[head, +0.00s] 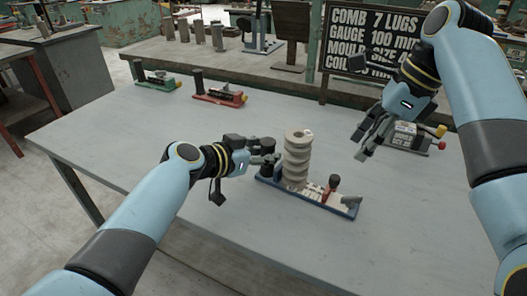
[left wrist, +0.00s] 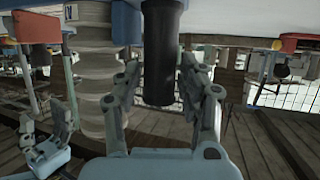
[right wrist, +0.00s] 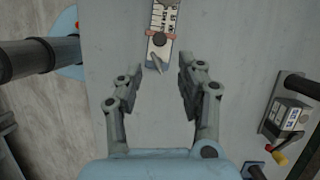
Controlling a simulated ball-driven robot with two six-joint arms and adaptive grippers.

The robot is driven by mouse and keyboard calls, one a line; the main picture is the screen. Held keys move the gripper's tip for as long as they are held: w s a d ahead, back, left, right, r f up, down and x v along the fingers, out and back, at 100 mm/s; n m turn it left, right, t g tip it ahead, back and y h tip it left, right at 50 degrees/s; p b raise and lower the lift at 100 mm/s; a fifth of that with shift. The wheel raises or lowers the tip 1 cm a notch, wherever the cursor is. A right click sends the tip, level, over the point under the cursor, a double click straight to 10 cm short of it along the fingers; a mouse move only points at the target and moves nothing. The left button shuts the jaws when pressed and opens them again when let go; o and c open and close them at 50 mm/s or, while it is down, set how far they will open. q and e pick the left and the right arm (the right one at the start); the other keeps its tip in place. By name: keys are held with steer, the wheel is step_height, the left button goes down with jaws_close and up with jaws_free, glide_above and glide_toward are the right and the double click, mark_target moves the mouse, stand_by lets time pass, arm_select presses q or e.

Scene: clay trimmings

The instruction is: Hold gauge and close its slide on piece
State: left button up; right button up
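The gauge is a blue bar (head: 316,203) with a white scale on the table. A black handle post (head: 267,170) stands at its left end. Beside the post stands the pale ribbed clay piece (head: 297,160), upright. The red slide (head: 329,190) with a dark knob sits towards the gauge's right end, apart from the piece. My left gripper (head: 262,157) is at the post; in the left wrist view its open fingers (left wrist: 160,75) stand either side of the post (left wrist: 161,50). My right gripper (head: 368,138) is open and empty above the table; its fingers (right wrist: 158,85) point towards the gauge's end (right wrist: 158,40).
A green gauge (head: 157,83) and a red gauge (head: 219,93) lie at the table's back left. Another device with a red and yellow knob (head: 412,137) lies at the right. A lettered board (head: 370,40) stands behind. The table's front left is bare.

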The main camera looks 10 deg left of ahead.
arm_select(q)
jaws_close()
